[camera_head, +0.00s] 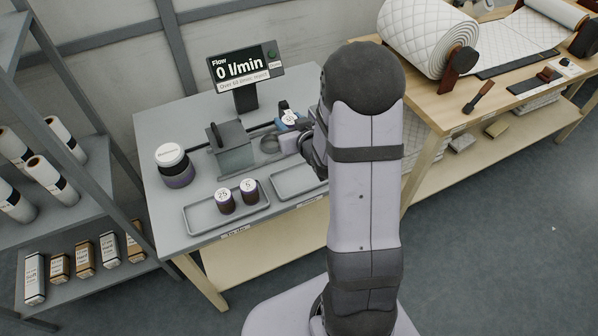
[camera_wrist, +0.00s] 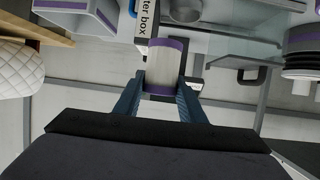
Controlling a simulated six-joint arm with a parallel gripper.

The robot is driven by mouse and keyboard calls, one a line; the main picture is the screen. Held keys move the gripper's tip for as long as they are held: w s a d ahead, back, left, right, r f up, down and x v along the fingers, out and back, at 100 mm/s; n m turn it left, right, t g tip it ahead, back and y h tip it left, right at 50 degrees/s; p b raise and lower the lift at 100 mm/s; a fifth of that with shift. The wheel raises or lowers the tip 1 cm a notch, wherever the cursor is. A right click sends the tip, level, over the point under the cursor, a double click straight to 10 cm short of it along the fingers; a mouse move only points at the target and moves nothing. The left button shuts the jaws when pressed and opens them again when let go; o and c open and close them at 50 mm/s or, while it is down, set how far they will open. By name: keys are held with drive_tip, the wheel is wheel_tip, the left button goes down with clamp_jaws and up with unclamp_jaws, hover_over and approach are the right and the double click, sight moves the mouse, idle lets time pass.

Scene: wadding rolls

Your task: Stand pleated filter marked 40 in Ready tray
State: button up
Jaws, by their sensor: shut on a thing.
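My gripper (camera_wrist: 161,84) is shut on a white cylindrical filter (camera_wrist: 162,68) with purple bands at its ends. In the head view this filter's pale round top (camera_head: 289,118) shows between blue fingers at the back right of the grey table; its number is too small to read surely. Two dark purple filters with white tops, marked 25 (camera_head: 225,201) and 5 (camera_head: 250,191), stand in the left tray (camera_head: 197,227). The right tray (camera_head: 284,193) shows no filter in its visible part; my arm hides its right side. The tray labels are unreadable.
A grey housing with a handle (camera_head: 233,153) stands behind the trays. A flow display (camera_head: 246,68) reads 0 l/min. A dark jar with a white lid (camera_head: 173,164) is at left. A box labelled "ter box" (camera_wrist: 146,20) shows beside the held filter. A quilted roll (camera_head: 420,38) lies on the right bench.

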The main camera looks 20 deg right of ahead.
drive_tip(key=s+p, duration=0.4)
drive_tip(key=s, duration=0.4)
wheel_tip(320, 180, down, 7)
drive_tip(key=shift+w+a, duration=0.2)
drive_tip(key=shift+a, duration=0.15)
drive_tip(key=shift+f+p, duration=0.3)
drive_tip(key=shift+f, duration=1.55)
drive_tip(key=shift+f, duration=0.2)
drive_tip(key=o, duration=1.1)
drive_tip(key=shift+o, duration=0.2)
